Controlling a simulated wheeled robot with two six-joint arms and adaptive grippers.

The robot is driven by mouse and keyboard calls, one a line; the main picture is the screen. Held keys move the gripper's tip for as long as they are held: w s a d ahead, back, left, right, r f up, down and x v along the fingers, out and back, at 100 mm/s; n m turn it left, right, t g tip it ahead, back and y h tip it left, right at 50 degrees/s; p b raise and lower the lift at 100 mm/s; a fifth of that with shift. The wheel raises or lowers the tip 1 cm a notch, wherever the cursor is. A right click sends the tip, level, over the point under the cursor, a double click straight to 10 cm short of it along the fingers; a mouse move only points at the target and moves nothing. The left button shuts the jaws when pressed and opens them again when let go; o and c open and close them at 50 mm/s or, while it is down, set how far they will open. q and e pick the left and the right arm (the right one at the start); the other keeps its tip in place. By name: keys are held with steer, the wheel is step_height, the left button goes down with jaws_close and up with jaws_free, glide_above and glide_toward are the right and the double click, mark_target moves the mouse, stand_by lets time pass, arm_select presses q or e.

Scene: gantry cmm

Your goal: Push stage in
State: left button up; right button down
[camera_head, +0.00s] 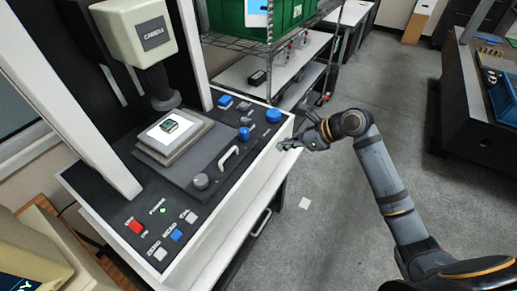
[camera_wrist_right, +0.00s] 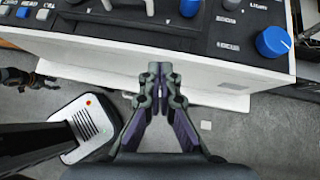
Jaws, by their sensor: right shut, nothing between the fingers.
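The stage (camera_head: 205,165) is a dark plate on the measuring machine's deck, with a white handle (camera_head: 228,157) at its front. A pale raised pad (camera_head: 150,146) behind the handle carries a small dark green watch-like part (camera_head: 168,125) under the camera head (camera_head: 140,32). My right gripper (camera_head: 281,147) is shut and empty at the machine's front right edge, to the right of the handle and apart from it. In the right wrist view its fingertips (camera_wrist_right: 155,72) meet before the white front face. My left gripper is not in view.
Several buttons (camera_head: 136,226) lie at the front left. A wire shelf with a green crate (camera_head: 288,16) stands behind. The floor (camera_head: 330,215) at right is mostly clear.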

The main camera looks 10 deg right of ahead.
steer(key=s+a, duration=0.1)
glide_toward(242, 154)
step_height(242, 154, down, 3)
steer(key=a, duration=0.1)
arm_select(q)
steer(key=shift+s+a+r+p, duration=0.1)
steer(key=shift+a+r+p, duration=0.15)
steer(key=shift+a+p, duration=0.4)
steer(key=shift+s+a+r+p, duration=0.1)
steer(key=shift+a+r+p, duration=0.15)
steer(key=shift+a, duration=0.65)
arm_select(e)
steer(key=shift+w+a+f, duration=0.2)
steer(key=shift+w+a, duration=0.5)
steer(key=shift+a, duration=0.3)
steer(key=shift+w+a+f, duration=0.2)
steer(key=shift+w+a, duration=0.55)
steer(key=shift+a, duration=0.2)
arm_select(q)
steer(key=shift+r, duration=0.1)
arm_select(e)
steer(key=shift+r, duration=0.1)
